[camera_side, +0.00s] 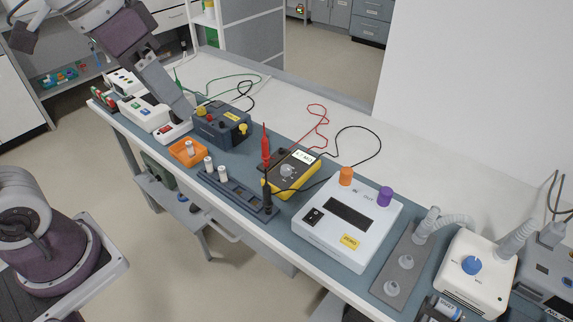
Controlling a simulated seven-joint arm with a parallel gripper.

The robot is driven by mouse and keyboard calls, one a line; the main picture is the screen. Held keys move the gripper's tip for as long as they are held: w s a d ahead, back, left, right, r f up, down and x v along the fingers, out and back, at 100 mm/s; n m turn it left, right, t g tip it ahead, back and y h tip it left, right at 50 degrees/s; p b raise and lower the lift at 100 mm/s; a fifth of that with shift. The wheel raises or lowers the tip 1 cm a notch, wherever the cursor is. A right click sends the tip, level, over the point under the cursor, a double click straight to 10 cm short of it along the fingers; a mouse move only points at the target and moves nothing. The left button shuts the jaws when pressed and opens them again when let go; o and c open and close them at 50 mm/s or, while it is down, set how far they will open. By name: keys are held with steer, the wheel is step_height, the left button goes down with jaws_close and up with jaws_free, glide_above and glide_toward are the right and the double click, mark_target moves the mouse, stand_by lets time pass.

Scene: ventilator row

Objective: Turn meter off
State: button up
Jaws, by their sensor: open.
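The meter (290,173) is a yellow and dark handheld unit lying on the blue-grey bench mat. Its round grey dial (287,171) sits in the middle of its face. Its pale display (303,156) shows dark characters too small to read surely. A red probe (265,145) and a black probe (266,195) stand upright at its left side. My gripper (183,110) points down at the upper left, beside the dark blue box and well apart from the meter. It is open; its fingertips are hard to make out, and I see nothing held.
A dark blue box with yellow knobs (221,125) stands between my gripper and the meter. An orange tray (188,152) and dark rack (230,188) lie in front. A white device (348,222) stands right of the meter. Red and black leads (318,125) loop behind it.

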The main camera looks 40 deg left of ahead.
steer(key=w+f+m+g, duration=0.2)
steer(key=w+f, duration=0.2)
steer(key=w, duration=0.9)
steer(key=m+g, duration=0.2)
steer(key=m, duration=0.3)
glide_above(287, 167)
steer(key=shift+y, duration=0.3)
step_height(287, 167, down, 22)
steer(key=shift+a+f, duration=0.15)
steer(key=shift+g, duration=0.3)
step_height(287, 167, down, 9)
steer(key=shift+r, duration=0.1)
jaws_close()
